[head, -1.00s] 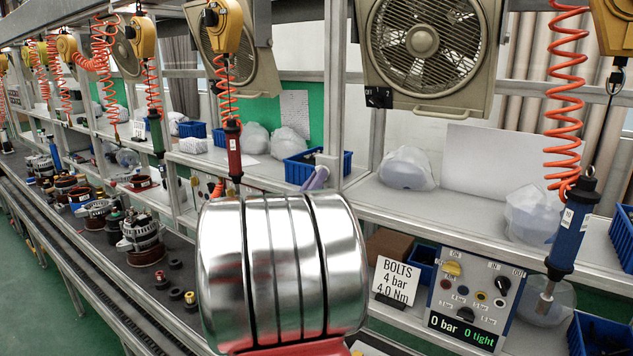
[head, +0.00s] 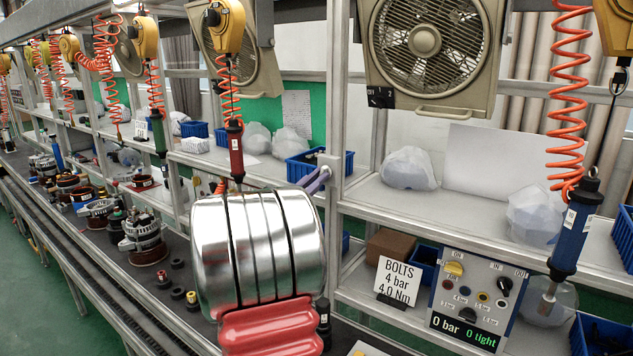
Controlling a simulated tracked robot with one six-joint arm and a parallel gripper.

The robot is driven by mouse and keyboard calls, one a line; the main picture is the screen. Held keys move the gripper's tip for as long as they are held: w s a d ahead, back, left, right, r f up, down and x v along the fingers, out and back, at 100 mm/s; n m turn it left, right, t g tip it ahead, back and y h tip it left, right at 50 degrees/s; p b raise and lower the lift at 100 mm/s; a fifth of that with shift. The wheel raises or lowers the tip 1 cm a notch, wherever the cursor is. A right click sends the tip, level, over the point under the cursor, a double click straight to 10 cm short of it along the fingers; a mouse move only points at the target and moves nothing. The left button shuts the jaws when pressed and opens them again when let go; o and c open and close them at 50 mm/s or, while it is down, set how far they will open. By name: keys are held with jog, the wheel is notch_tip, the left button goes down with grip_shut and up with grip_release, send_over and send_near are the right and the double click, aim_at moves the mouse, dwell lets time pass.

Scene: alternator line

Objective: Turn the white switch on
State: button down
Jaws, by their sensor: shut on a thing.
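My own silver and red arm links fill the lower middle of the head view. Behind them, the pale purple fingers of my gripper (head: 318,180) show in part beside an upright metal post. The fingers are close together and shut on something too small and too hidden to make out. No white switch can be told apart with certainty here. The control panel (head: 474,299) stands at the right, with a yellow knob (head: 454,268), a black knob (head: 503,285) and small coloured parts. Its display (head: 465,331) reads 0 bar and 0 light. My gripper is well left of this panel.
A BOLTS sign (head: 396,282) and a brown box (head: 389,246) stand left of the panel. A blue tool (head: 573,232) hangs on an orange coil at the right. A fan (head: 428,50) hangs above. The shelf holds a blue bin (head: 314,170) and wrapped parts (head: 409,169).

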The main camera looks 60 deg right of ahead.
jog(key=shift+w+m+g+y, duration=0.1)
jog(key=shift+m+g+y, duration=0.3)
jog(key=shift+m+g, duration=0.55)
jog(key=shift+m+t, duration=0.25)
jog(key=shift+m, duration=0.2)
jog(key=c, duration=1.9)
grip_release()
jog(key=shift+o, duration=0.2)
jog(key=shift+a, duration=0.1)
jog(key=v, duration=1.3)
jog(key=shift+w+a+f, duration=0.15)
jog(key=shift+a, duration=0.1)
jog(key=shift+d+f, duration=0.1)
